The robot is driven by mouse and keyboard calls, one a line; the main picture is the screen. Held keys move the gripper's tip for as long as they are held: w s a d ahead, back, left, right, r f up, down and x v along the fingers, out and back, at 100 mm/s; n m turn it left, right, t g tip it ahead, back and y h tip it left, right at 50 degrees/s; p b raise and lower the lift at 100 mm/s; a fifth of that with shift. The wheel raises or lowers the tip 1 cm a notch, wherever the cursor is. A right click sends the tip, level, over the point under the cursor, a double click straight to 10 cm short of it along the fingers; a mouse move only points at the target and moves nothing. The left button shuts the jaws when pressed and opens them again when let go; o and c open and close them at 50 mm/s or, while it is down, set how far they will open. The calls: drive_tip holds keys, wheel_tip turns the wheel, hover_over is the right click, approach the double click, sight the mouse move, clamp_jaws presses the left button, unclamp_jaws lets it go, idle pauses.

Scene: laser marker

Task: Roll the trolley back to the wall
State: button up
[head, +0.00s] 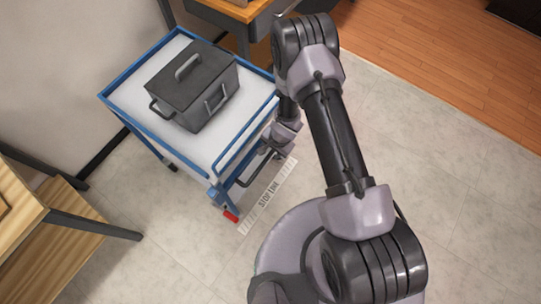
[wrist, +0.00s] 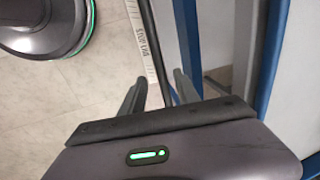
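The trolley (head: 150,121) has a blue frame and a pale top, and stands at the left of the head view near the wall. Its dark push handle (head: 246,183) is on the side facing me. In the wrist view the handle (wrist: 149,35) runs as a dark bar between the fingers of my gripper (wrist: 158,90). The fingers stand apart, one each side of the bar, with gaps visible, so my gripper is open around it. In the head view my gripper (head: 274,149) is partly hidden at the handle. A grey lidded box (head: 192,84) sits on the trolley.
A floor strip marked as a stop line (head: 268,196) lies beside the trolley. A red part (head: 231,216) shows at its near corner. A wooden table (head: 22,222) stands at left, a desk (head: 224,12) behind. The wall (head: 60,70) is beyond the trolley.

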sight(270, 155)
drive_tip(key=f, duration=0.3)
drive_tip(key=f+b, duration=0.1)
drive_tip(key=shift+w+a+f, duration=0.2)
drive_tip(key=shift+w+a, duration=0.1)
drive_tip(key=shift+w, duration=0.05)
drive_tip(key=shift+c, duration=0.2)
clamp_jaws()
idle(0.9)
